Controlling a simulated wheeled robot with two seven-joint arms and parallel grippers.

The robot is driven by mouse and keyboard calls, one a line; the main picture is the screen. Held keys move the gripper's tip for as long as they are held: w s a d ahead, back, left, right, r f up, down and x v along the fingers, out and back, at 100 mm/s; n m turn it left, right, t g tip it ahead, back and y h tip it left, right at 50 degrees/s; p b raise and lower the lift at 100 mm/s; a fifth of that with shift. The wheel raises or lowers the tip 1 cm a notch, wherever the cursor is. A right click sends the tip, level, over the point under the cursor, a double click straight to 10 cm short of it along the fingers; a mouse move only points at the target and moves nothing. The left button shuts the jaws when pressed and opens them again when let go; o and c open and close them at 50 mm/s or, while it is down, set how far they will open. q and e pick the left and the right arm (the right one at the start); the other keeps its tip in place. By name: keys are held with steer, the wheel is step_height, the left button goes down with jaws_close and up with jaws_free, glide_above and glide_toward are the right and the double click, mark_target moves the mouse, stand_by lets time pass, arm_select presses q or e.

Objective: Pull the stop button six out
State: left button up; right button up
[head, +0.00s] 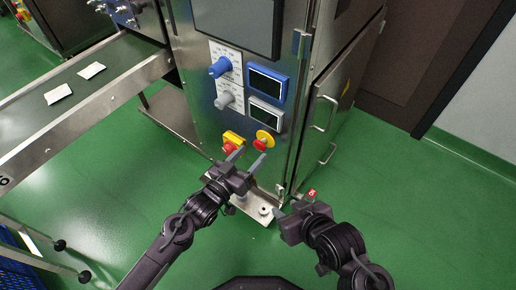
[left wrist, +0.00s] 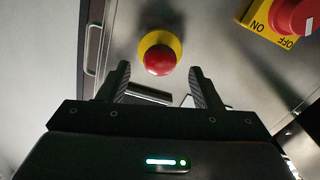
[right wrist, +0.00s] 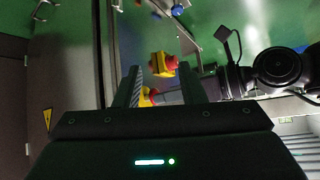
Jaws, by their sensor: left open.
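A round red stop button (head: 265,138) on a yellow disc sits low on the front of the steel machine. In the left wrist view the button (left wrist: 159,59) lies ahead of the fingertips, roughly centred between them. My left gripper (head: 248,158) is open, its fingers pointing at the panel just below the button; I see no contact. My right gripper (head: 294,205) is open and lower right, clear of the button. In the right wrist view two red-and-yellow controls show beyond its fingers (right wrist: 158,84).
A yellow ON/OFF switch with a red knob (head: 229,143) is left of the button. Above are a blue dial (head: 220,67), a grey dial (head: 224,101) and two displays. A conveyor (head: 95,100) with teabags stands left. Green floor (head: 440,210) is free at right.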

mark_target(258, 148)
arm_select(q)
steer(key=b+x, duration=0.1)
steer(key=x, duration=0.3)
steer(key=shift+w+d, duration=0.1)
steer(key=shift+w, duration=0.1)
arm_select(e)
steer(key=w+a+r+t+y, duration=0.1)
steer(key=w+r+t, duration=0.3)
steer(key=r, duration=0.3)
steer(key=shift+w+r, duration=0.3)
steer(key=shift+w, duration=0.4)
